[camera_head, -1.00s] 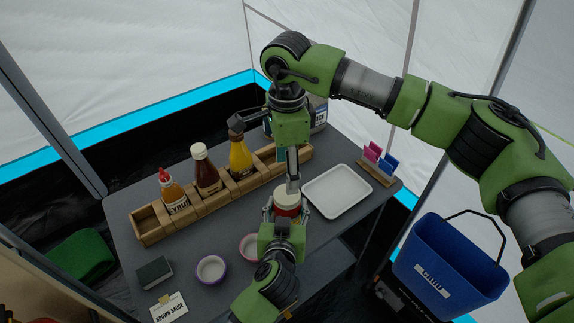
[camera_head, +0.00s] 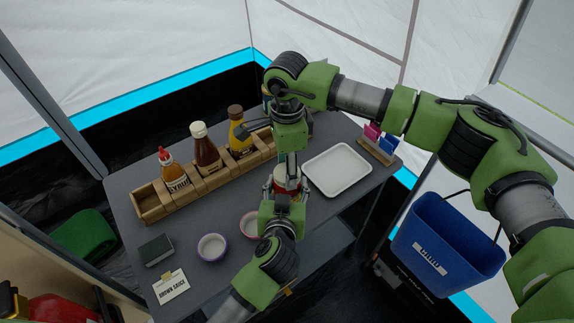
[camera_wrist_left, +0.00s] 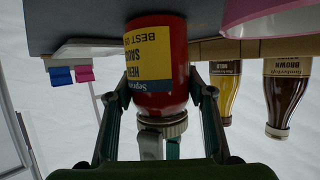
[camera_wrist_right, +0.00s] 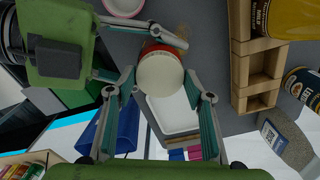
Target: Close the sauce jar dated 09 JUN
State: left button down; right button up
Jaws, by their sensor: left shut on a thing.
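A red sauce jar (camera_head: 284,183) stands near the middle of the table's front part. Its yellow label shows upside down in the left wrist view (camera_wrist_left: 148,60), reading herb sauce and "BEST"; I cannot read a date. A pale round lid (camera_wrist_right: 160,74) covers the jar's mouth; how tight it sits I cannot tell. My left gripper (camera_wrist_left: 160,92) is shut on the jar's body, one finger on each side. My right gripper (camera_wrist_right: 161,84) comes from above with one finger on each side of the lid. Whether these fingers press on it is not clear.
A wooden rack (camera_head: 152,207) holds syrup, brown and yellow sauce bottles behind. A white tray (camera_head: 338,170) lies right of the jar, with a card stand (camera_head: 376,151) beyond. Two small bowls (camera_head: 211,247), a dark block (camera_head: 156,250) and a "BROWN SAUCE" card (camera_head: 170,286) lie in front.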

jog(key=c, duration=0.6)
jog(key=m, duration=0.5)
jog(key=shift+m, duration=0.4)
jog(key=m, duration=0.5)
jog(key=shift+m, duration=0.3)
jog(key=o, duration=1.3)
notch_tip(320, 180, up, 12)
jog(key=shift+f, duration=0.1)
